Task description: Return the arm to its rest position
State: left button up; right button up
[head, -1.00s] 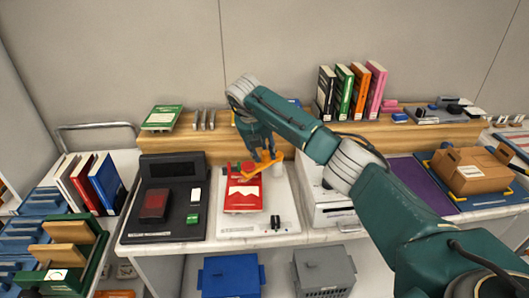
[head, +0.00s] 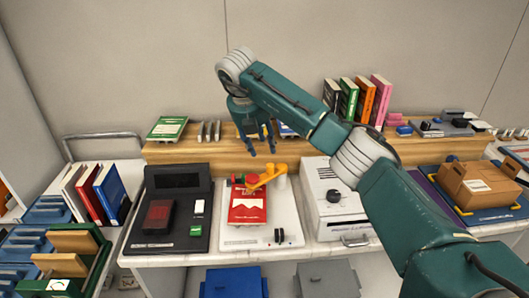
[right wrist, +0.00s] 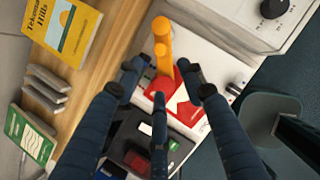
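My right arm comes in from the right in the head view and bends down at the back of the counter. My right gripper (head: 258,147) is open and empty, with its dark blue fingers spread above and behind the orange lever (head: 267,177). In the right wrist view the open fingers (right wrist: 160,85) point toward the orange lever (right wrist: 163,55) with a visible gap. The lever sits over a red book (head: 247,207) on a white device (head: 262,236). My left gripper is not in view.
A black device (head: 170,183) stands left of the white one, and a white box with a knob (head: 330,197) right. Upright books (head: 362,98) stand on the wooden ledge (head: 190,152). A cardboard box (head: 478,182) is at the right. The air above the counter's left is clear.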

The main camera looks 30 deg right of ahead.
jog(key=shift+a+r, duration=0.15)
jog(key=shift+r, duration=0.2)
